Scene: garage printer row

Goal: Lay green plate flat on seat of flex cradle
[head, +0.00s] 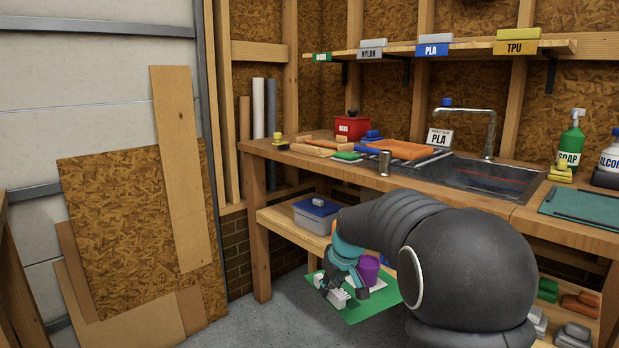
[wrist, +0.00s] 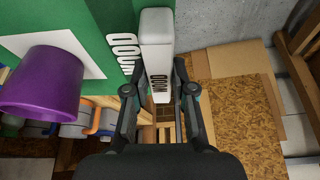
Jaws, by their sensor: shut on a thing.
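The green plate (head: 372,309) is held out in front of the lower shelf, with floor showing beyond it. In the wrist view the green plate (wrist: 95,18) fills the upper left. A purple cup-shaped piece (head: 368,270) stands on a white square on the plate; it also shows in the wrist view (wrist: 45,82). My gripper (head: 335,288) is shut on this block, between both fingers in the wrist view (wrist: 158,88). I cannot make out the flex cradle in either view.
A wooden bench (head: 258,150) with a sink (head: 470,178) runs along the back. A blue-lidded box (head: 318,212) sits on its lower shelf. Leaning boards (head: 120,225) stand at left. Clear concrete floor (head: 235,325) lies between. Several grey and orange pieces sit low at right.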

